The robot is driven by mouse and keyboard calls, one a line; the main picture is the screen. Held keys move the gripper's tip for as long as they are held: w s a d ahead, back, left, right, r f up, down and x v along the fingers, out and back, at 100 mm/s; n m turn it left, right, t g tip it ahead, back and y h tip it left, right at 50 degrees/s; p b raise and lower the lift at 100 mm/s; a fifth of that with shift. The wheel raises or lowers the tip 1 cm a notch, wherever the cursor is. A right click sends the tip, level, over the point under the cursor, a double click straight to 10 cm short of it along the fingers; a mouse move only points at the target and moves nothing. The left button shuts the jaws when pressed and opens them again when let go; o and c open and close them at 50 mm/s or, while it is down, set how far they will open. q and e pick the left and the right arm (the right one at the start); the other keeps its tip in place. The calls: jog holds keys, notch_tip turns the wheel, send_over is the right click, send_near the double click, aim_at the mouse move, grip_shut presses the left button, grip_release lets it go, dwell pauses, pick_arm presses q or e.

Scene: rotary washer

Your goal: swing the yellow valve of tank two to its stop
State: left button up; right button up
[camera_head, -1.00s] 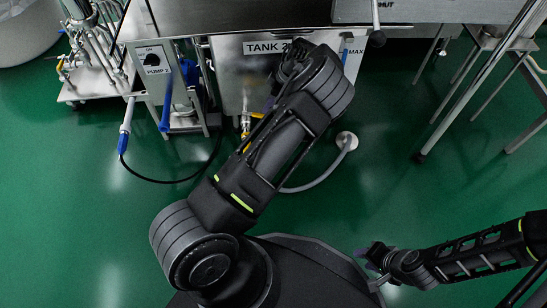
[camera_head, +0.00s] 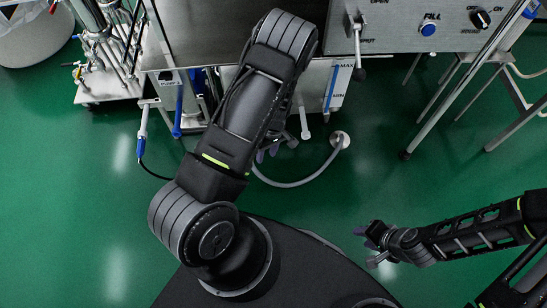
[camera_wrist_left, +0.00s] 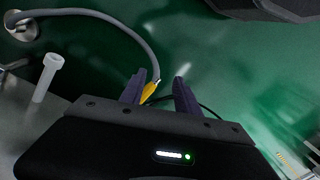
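The yellow valve handle (camera_wrist_left: 151,90) shows in the left wrist view between the two purple fingers of my left gripper (camera_wrist_left: 162,84), close to the left finger. A gap lies between the handle and the right finger. I cannot tell whether the handle touches the left finger. In the head view my left arm hides the valve and the tank label; only the tips of my left gripper (camera_head: 268,153) show below the tank. Tank two's steel front (camera_head: 313,85) shows to the right of the arm. My right gripper (camera_head: 369,246) is open and empty over the floor.
A grey hose (camera_head: 300,183) curves from under the tank to a round floor fitting (camera_head: 340,139). The pump cart (camera_head: 105,82) stands at left. A control panel with a FILL button (camera_head: 428,28) is at upper right. Green floor is clear in front.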

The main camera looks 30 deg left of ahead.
pick_arm(q)
jog(key=s+d+r+m+h+p, duration=0.1)
jog(key=s+d+r+m+p, duration=0.1)
jog(key=s+d+r+p, duration=0.1)
jog(key=shift+s+d+r+m, duration=0.25)
jog(key=shift+s+d, duration=0.2)
jog(key=shift+d, duration=0.65)
jog(key=shift+c, duration=0.2)
